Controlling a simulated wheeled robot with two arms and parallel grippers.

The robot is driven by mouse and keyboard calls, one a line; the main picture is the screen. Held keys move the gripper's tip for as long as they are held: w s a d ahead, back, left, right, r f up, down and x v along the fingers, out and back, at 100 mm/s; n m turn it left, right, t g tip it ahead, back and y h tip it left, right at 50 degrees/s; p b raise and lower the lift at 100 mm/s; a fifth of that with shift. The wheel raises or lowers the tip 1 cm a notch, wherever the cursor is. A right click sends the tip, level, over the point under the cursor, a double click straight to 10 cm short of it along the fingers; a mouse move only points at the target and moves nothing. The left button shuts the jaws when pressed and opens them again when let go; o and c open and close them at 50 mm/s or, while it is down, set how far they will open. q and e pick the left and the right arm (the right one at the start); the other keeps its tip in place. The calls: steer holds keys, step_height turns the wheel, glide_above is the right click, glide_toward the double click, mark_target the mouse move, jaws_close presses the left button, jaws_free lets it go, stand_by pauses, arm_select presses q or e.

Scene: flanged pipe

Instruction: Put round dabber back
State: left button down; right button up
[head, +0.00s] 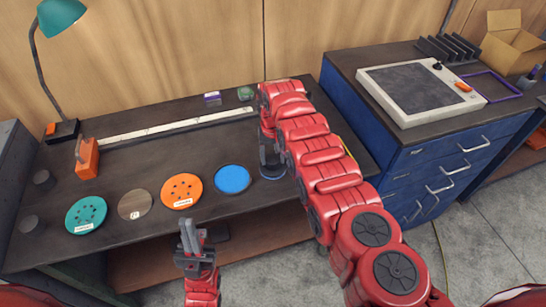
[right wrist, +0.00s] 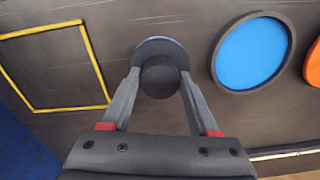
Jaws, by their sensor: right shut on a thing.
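The round dabber (right wrist: 160,77) has a dark round knob and a wider round base with a thin blue edge. My right gripper (right wrist: 158,90) is shut on its knob, one finger on each side. In the head view my right gripper (head: 268,158) points down at the bench beside the blue disc, and the dabber's base (head: 272,174) shows below it. I cannot tell whether the base touches the bench. My left gripper (head: 190,236) is apart from everything in front of the bench edge; its fingers look close together.
A yellow square outline (right wrist: 98,70) marks the bench beside the dabber. A blue disc (head: 232,179), orange disc (head: 182,191), wooden disc (head: 135,204) and teal disc (head: 86,215) line the front. An orange block (head: 88,160) stands left. A blue cabinet (head: 410,175) stands right.

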mark_target(273, 159)
steer(key=shift+f, duration=0.25)
steer(key=o, duration=1.2)
steer(key=shift+r, duration=0.1)
steer(key=shift+r, duration=0.1)
steer(key=shift+r, duration=0.15)
steer(key=shift+w+r, duration=0.1)
steer(key=shift+r, duration=0.2)
step_height(273, 159, up, 11)
steer(key=b, duration=0.2)
steer(key=shift+b, duration=0.35)
